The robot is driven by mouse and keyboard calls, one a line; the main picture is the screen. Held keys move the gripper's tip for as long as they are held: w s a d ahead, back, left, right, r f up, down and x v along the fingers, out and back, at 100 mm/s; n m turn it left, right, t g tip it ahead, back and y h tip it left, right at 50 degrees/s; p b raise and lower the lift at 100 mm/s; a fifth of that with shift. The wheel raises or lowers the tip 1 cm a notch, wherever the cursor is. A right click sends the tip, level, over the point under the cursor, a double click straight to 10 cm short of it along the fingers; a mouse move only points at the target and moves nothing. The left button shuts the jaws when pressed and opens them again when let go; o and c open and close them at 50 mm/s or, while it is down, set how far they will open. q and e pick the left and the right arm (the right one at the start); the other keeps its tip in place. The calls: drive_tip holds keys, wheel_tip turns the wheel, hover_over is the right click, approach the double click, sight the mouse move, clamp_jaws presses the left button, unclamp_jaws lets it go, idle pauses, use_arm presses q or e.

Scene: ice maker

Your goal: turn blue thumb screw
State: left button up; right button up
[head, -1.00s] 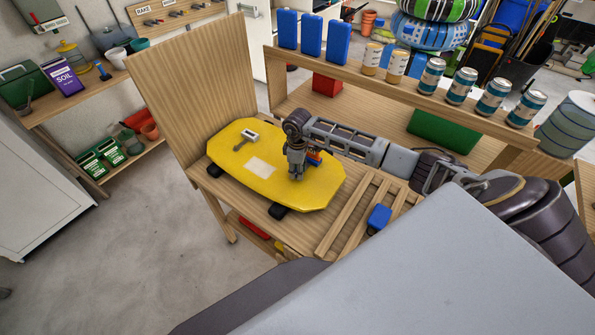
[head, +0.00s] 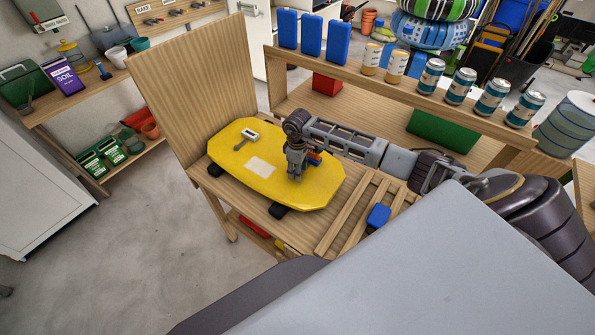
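My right gripper (head: 295,177) comes in from the right and points down over the right part of a yellow board (head: 225,158) on the wooden bench. Its fingertips are at or just above the board's surface. The fingers are too small to tell whether they are open or shut. A small blue and reddish piece (head: 314,158) shows just right of the gripper. I cannot tell whether it is the blue thumb screw or part of my gripper. No other thumb screw is clearly visible; one could be hidden under the fingers. My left gripper is out of view.
A grey T-shaped tool (head: 246,138) and a pale square (head: 261,167) lie on the board. A blue block (head: 378,215) sits by wooden slats to the right. A shelf with several cans (head: 431,76) stands behind my arm; an upright wooden panel (head: 195,85) stands behind the board.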

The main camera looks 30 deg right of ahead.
drive_tip(key=shift+r, duration=0.1)
drive_tip(key=shift+r+p, duration=0.85)
drive_tip(key=shift+r, duration=2.1)
drive_tip(key=shift+f, duration=0.1)
